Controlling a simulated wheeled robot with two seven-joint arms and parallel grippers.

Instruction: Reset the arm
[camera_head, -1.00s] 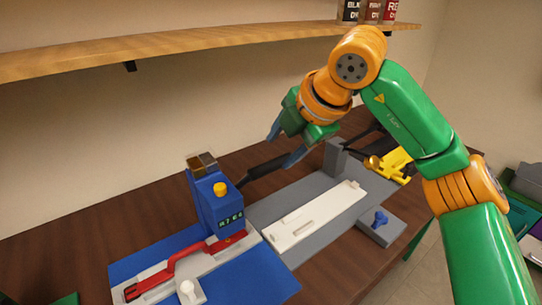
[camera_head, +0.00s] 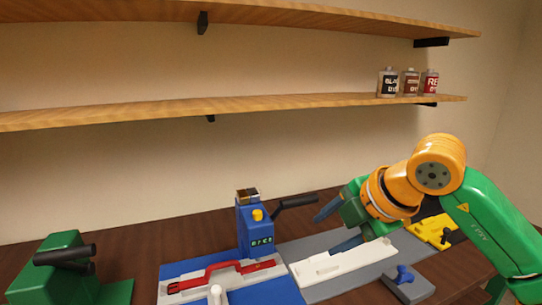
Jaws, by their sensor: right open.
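My right arm, green and orange, comes in from the right. Its gripper (camera_head: 338,226) is open and empty, with its blue-grey fingers spread above the back part of the bench. The fingers hang over or near the white block (camera_head: 345,262) on the grey mat; the exact gap is hard to tell. My left gripper is not in view.
A blue device (camera_head: 254,226) with a black lever stands on the bench, with a red-handled tool (camera_head: 222,272) before it. A green machine (camera_head: 60,270) stands at left. A yellow piece (camera_head: 434,230) and a grey block with a blue knob (camera_head: 405,283) lie at right. Shelves (camera_head: 290,107) hang above, holding bottles (camera_head: 410,84).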

